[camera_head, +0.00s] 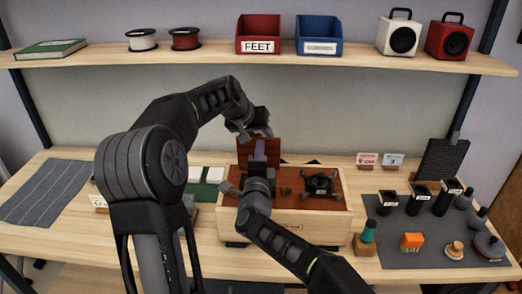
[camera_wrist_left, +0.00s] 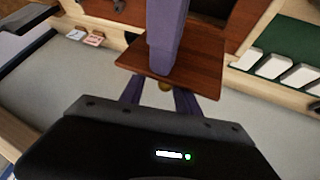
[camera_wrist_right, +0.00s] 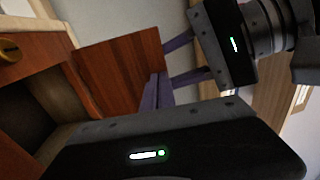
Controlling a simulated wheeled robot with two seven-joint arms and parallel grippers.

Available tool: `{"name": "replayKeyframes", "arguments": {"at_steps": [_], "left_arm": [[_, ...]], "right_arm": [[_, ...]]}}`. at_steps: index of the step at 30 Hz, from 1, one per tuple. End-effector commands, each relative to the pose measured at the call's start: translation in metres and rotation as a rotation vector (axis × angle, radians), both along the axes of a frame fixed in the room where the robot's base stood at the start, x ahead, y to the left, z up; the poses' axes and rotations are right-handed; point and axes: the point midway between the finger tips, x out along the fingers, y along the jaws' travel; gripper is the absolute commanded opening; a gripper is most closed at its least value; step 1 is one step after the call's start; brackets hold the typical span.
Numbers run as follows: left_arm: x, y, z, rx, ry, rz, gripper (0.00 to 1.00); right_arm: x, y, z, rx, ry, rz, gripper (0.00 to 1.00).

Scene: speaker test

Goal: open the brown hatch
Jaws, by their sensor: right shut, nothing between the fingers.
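The brown hatch (camera_head: 272,148) stands raised, roughly upright, at the back left of the wooden box (camera_head: 300,229). It is a reddish-brown panel in the right wrist view (camera_wrist_right: 120,65), with a dark opening (camera_wrist_right: 28,112) beside it. My left gripper (camera_head: 250,134) is open behind the hatch's upper edge. In the left wrist view a small brass knob (camera_wrist_left: 165,86) shows between its purple fingers, at the hatch (camera_wrist_left: 200,68). My right gripper (camera_head: 260,150) is shut and empty, its fingers upright in front of the hatch's inner side. I cannot tell whether they touch it.
A black fitting (camera_head: 319,185) sits on the box's right half. A grey mat (camera_head: 400,252) to the right holds black cups, an orange block and other parts. A shelf (camera_head: 215,54) with bins and speakers runs above. White blocks (camera_head: 214,174) lie left of the box.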

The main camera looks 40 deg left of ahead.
Motion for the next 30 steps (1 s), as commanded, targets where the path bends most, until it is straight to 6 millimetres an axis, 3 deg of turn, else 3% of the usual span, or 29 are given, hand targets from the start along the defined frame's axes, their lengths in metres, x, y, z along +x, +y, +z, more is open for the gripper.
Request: {"name": "replayKeyframes", "arguments": {"at_steps": [1, 3, 13, 30], "left_arm": [[-0.013, -0.003, -0.003, -0.020, 0.030, 0.004, 0.41], [-0.019, -0.003, 0.007, -0.017, 0.026, 0.006, 0.41], [-0.036, -0.003, 0.036, -0.006, 0.016, 0.009, 0.41], [-0.036, -0.005, 0.027, -0.007, 0.019, 0.005, 0.41]], "right_arm": [[0.008, -0.004, 0.001, 0.002, 0.003, -0.009, 0.00], [0.008, -0.004, 0.001, 0.002, 0.003, -0.009, 0.00], [0.008, -0.005, 0.002, 0.003, 0.001, -0.010, 0.00], [0.009, -0.006, 0.000, 0.005, -0.003, -0.009, 0.00]]}}
